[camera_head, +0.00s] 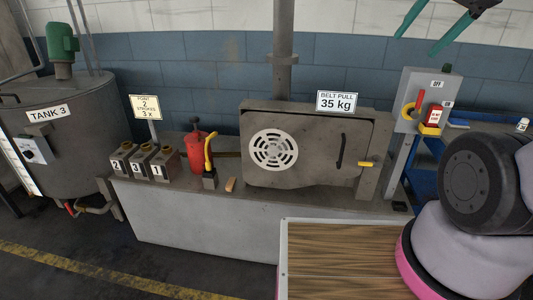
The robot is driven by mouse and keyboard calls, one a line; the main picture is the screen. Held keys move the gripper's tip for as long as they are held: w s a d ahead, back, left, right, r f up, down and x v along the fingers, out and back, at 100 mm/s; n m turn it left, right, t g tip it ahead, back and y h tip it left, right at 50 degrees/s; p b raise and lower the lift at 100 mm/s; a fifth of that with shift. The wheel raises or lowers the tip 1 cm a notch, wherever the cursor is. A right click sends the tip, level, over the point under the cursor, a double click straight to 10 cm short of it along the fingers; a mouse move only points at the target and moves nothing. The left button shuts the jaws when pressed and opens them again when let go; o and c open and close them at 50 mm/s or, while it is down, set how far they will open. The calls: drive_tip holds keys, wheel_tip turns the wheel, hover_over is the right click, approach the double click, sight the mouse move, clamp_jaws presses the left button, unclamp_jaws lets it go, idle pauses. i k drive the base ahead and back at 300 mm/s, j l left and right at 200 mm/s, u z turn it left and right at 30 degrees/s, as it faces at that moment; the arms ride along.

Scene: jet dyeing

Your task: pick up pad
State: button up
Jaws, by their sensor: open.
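A small tan-orange block (230,184), which looks like the pad, lies on the grey bench top (250,197). It is just right of a small dark block with a yellow lever (209,160) and left of the grey housing with a round vent. My gripper (415,45) shows at the top right, with two teal fingers spread apart and nothing between them. It is high above the bench and well to the right of the block, far from touching it.
A red can (195,151) and several numbered boxes (142,160) stand left of the block. The "BELT PULL 35 kg" housing (300,174) stands right. Tank 3 (60,135) is far left. A wood-topped surface (345,260) lies in front at right.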

sight(455, 122)
drive_tip(key=i+l, duration=0.15)
drive_tip(key=l, duration=0.25)
drive_tip(key=i+l, duration=0.1)
drive_tip(key=l, duration=0.25)
drive_tip(key=i+l, duration=0.15)
drive_tip(key=l, duration=0.25)
drive_tip(key=i+l+z, duration=0.1)
drive_tip(key=l, duration=0.25)
drive_tip(key=i+l, duration=0.15)
drive_tip(key=l, duration=0.25)
drive_tip(key=i+l, duration=0.15)
drive_tip(key=l, duration=0.2)
drive_tip(key=i+l, duration=0.15)
drive_tip(key=l, duration=0.2)
drive_tip(key=i+l+z, duration=0.1)
drive_tip(key=l, duration=0.25)
